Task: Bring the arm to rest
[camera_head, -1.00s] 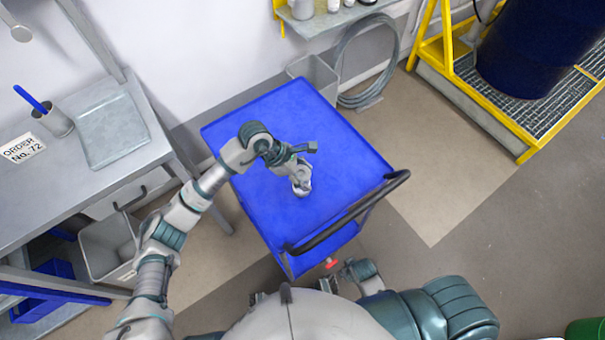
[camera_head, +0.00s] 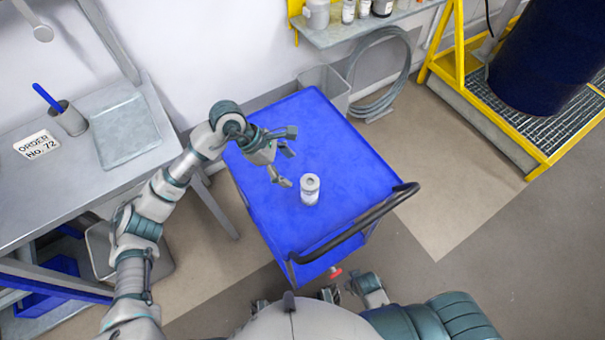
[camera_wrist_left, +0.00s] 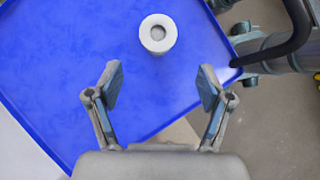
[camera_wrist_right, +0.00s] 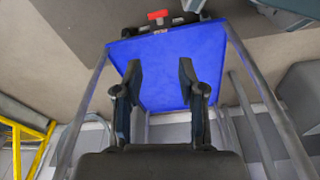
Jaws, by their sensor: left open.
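A small white container with a grey round top (camera_head: 310,190) stands upright on the blue cart top (camera_head: 345,145). My left gripper (camera_head: 287,163) is open and empty, to the upper left of the container and apart from it. In the left wrist view the container (camera_wrist_left: 158,34) is beyond the spread fingers (camera_wrist_left: 160,85), with nothing between them. In the right wrist view my right gripper (camera_wrist_right: 160,68) has its fingers apart and empty, with a lower blue surface of the cart (camera_wrist_right: 170,95) behind them.
The cart's black handle (camera_head: 350,228) runs along its near right side. A grey workbench (camera_head: 80,180) with an order sign (camera_head: 37,145) and a cup (camera_head: 70,118) is at left. A dark blue drum (camera_head: 545,60) stands on a yellow-framed grate.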

